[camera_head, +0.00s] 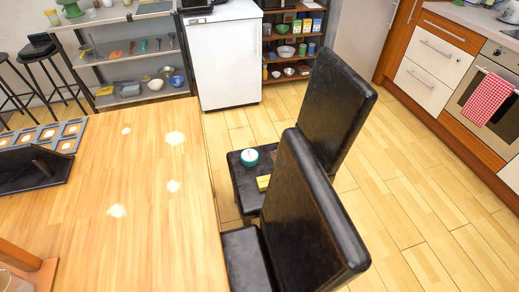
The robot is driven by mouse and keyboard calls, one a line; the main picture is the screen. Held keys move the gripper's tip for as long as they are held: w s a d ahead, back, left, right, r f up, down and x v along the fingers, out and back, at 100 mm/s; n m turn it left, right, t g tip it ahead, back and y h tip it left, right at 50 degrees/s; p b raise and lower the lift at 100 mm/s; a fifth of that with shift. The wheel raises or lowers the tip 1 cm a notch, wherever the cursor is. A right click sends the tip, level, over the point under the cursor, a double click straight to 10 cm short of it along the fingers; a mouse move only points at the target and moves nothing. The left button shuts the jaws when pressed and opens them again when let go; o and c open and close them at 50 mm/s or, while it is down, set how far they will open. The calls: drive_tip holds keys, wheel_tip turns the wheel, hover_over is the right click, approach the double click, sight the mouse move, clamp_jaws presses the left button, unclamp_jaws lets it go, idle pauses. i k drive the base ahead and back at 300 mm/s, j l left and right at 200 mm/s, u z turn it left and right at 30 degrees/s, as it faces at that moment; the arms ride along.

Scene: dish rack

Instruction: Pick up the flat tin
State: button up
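A small round teal-and-white thing (249,157) sits on the seat of the far black chair (238,185). It is too small to tell whether it is a flat tin or a bowl. A small yellow block-like thing (263,182) lies on the same seat, nearer and to the right, apart from it and close to the near chair's backrest. It could also be a tin; I cannot tell. My gripper is not in view.
A wooden table (150,220) fills the left, with a dark stand (35,168) on it. The backrests of the far chair and the near black chair (300,210) rise right of the seats. Shelves (135,75) and a white cabinet (222,60) stand behind. Wooden floor (420,190) is free at right.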

sight(250, 157)
drive_tip(key=i+l+u, duration=0.3)
drive_tip(key=i+l, duration=0.2)
drive_tip(key=l, duration=0.25)
drive_tip(key=i+l+u, duration=0.15)
drive_tip(key=l, duration=0.25)
drive_tip(key=i+l+u, duration=0.7)
drive_tip(key=l, duration=0.2)
drive_tip(key=i+l+u, duration=0.2)
drive_tip(key=l, duration=0.2)
drive_tip(key=i+l+u, duration=0.25)
drive_tip(key=l, duration=0.2)
drive_tip(key=i+l+u, duration=0.25)
drive_tip(key=k+l, duration=0.05)
